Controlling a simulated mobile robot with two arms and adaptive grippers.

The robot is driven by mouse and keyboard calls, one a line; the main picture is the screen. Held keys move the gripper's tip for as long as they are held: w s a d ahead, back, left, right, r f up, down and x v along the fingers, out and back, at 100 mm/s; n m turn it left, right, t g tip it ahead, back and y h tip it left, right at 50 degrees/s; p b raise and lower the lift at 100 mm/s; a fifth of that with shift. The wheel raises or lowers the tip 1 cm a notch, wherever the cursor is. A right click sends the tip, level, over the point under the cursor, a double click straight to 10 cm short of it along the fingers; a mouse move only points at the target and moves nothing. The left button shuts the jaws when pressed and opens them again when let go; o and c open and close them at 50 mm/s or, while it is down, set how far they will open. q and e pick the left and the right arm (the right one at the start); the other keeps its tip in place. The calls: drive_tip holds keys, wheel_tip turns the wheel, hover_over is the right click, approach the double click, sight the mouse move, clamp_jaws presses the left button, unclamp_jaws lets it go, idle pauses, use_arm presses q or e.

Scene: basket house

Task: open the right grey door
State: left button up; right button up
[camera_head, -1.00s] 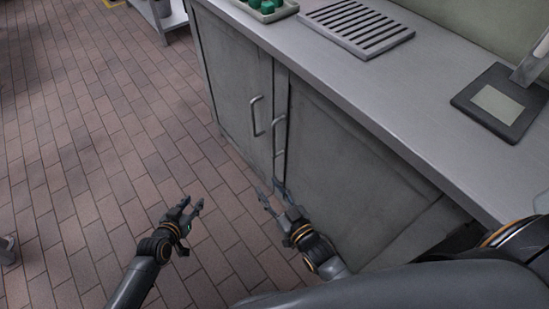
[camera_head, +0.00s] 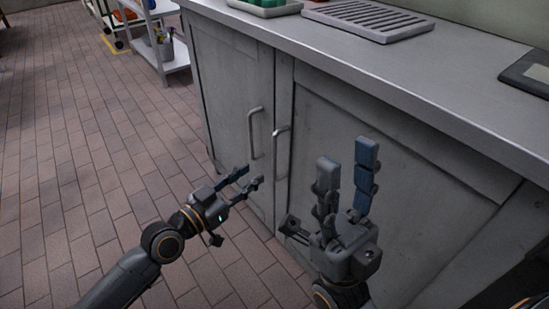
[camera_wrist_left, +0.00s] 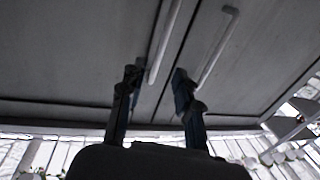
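The right grey door (camera_head: 385,185) of the cabinet is shut, its bar handle (camera_head: 279,150) near its left edge. The left grey door (camera_head: 232,95) is shut too, with its own bar handle (camera_head: 252,133). My left gripper (camera_head: 250,177) is open and empty, low in front of the handles. In the left wrist view its two fingers (camera_wrist_left: 155,77) are spread apart, with one bar handle (camera_wrist_left: 165,42) between or just beyond them and another (camera_wrist_left: 216,45) to the right. Contact cannot be told. My right gripper (camera_head: 347,154) is open and empty, fingers pointing up before the right door.
The grey countertop (camera_head: 345,60) runs above the doors, carrying a slatted rack (camera_head: 368,20), a green-filled tray (camera_head: 265,8) and a dark flat device (camera_head: 527,72). A shelf (camera_head: 160,45) stands at the far left. The brick floor (camera_head: 90,170) at left is clear.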

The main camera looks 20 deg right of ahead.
use_arm(q)
drive_tip(key=b, duration=0.2)
hover_over(274, 177)
drive_tip(key=shift+w+d, duration=0.2)
drive_tip(key=shift+w, duration=0.05)
drive_tip(key=shift+c, duration=0.2)
clamp_jaws()
